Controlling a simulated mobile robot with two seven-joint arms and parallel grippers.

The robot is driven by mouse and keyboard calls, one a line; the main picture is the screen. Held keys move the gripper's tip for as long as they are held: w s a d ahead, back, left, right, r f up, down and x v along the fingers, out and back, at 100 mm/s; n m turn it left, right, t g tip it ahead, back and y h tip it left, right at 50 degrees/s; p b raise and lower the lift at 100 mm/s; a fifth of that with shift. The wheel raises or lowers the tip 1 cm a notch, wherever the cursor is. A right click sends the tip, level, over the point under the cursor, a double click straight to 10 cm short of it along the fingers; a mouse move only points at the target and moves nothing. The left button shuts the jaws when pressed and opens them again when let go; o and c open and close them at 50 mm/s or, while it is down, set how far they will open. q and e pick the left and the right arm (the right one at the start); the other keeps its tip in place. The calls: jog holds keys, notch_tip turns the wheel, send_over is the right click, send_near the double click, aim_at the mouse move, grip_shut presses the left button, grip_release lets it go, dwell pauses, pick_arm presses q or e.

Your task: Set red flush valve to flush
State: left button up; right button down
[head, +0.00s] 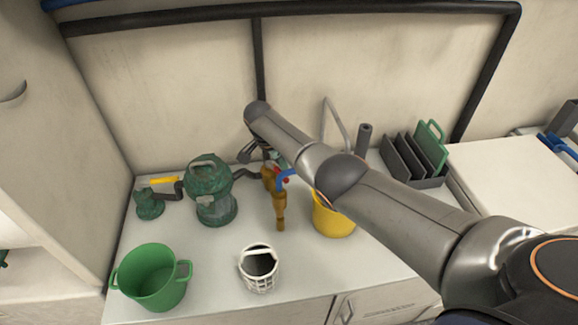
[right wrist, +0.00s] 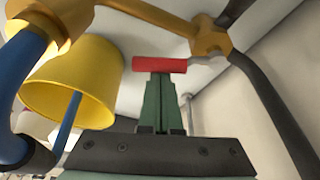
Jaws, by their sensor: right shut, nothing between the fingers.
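The red flush valve handle (right wrist: 160,64) shows in the right wrist view as a short red bar lying crosswise just beyond my fingertips. In the head view only a small red part of it (head: 283,174) shows beside the brass fitting (head: 279,197); the rest is hidden by my right arm. My right gripper (right wrist: 158,76) is shut, its green fingers together and empty, with the tips at the middle of the red bar. I cannot tell whether they touch it. In the head view the right gripper (head: 275,157) is partly hidden behind my own arm. My left gripper is not in view.
A blue lever (head: 288,176) sits next to the red handle. A green bucket (head: 153,279) and a white basket (head: 259,270) stand in front. A dark rack (head: 405,168) is farther right.

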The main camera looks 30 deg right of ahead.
jog(key=shift+a+m+g+b, duration=0.35)
jog(key=shift+a+m, duration=0.3)
jog(key=shift+m, duration=0.35)
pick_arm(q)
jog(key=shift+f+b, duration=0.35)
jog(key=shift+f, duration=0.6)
pick_arm(e)
jog(key=shift+a, duration=0.8)
